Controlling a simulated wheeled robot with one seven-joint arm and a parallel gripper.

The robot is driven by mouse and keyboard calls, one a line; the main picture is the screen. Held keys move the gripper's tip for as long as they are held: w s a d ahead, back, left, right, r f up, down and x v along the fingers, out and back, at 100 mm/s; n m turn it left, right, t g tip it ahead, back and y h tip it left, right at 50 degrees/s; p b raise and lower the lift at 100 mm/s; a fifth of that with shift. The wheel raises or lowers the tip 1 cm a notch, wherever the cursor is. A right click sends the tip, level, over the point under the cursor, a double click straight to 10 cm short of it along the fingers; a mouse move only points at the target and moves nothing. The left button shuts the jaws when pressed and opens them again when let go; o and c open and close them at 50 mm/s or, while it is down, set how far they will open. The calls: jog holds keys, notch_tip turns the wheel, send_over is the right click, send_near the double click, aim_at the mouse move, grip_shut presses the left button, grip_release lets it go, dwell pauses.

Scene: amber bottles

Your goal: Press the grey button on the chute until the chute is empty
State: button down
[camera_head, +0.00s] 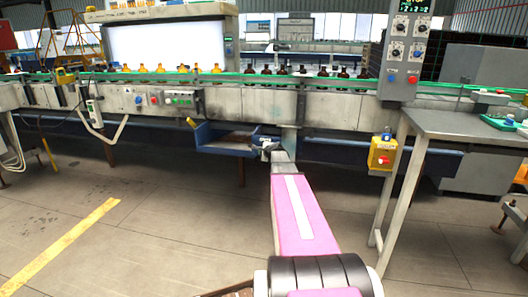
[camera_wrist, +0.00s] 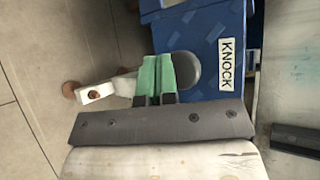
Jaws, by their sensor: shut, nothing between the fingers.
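The blue chute (camera_head: 208,139) hangs below the front of the conveyor in the head view. My gripper (camera_head: 266,146) is at its right end. In the wrist view the chute's blue wall (camera_wrist: 211,25) carries a white KNOCK label (camera_wrist: 226,64). The round grey button (camera_wrist: 189,69) is beside that label. My gripper (camera_wrist: 158,72), with green fingertips, is shut and empty in front of the button and hides its left part. I cannot tell whether the tips touch it. The chute's inside shows brown in the head view, too small to tell any bottles apart.
Amber bottles (camera_head: 184,69) and darker bottles (camera_head: 283,70) stand along the conveyor (camera_head: 245,103). A metal table (camera_head: 455,124) and a yellow box with a red button (camera_head: 382,154) are at the right. The floor (camera_head: 170,215) at left is open.

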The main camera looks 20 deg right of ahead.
jog(key=s+a, duration=0.2)
jog(key=s, duration=0.2)
jog(key=shift+s+a, duration=0.1)
jog(key=shift+a, duration=0.3)
dwell(0.8)
jog(key=s+a+f+n+g+y, duration=0.1)
jog(key=s+a+f+n+g, duration=0.3)
jog(key=s+a, duration=0.35)
jog(key=s+a+f+n+g+y, duration=0.1)
jog(key=s+a+f+n+g, duration=0.1)
jog(key=s+a+f+n, duration=0.35)
jog(key=s+a+f+n+g+h, duration=0.1)
jog(key=s+a+f+n+g, duration=0.1)
jog(key=s, duration=0.7)
jog(key=s+a+f+n+g+h, duration=0.2)
jog(key=s+a+n+g, duration=0.3)
jog(key=s+a+n, duration=0.2)
jog(key=s+n, duration=0.2)
jog(key=s, duration=0.1)
jog(key=shift+f, duration=0.15)
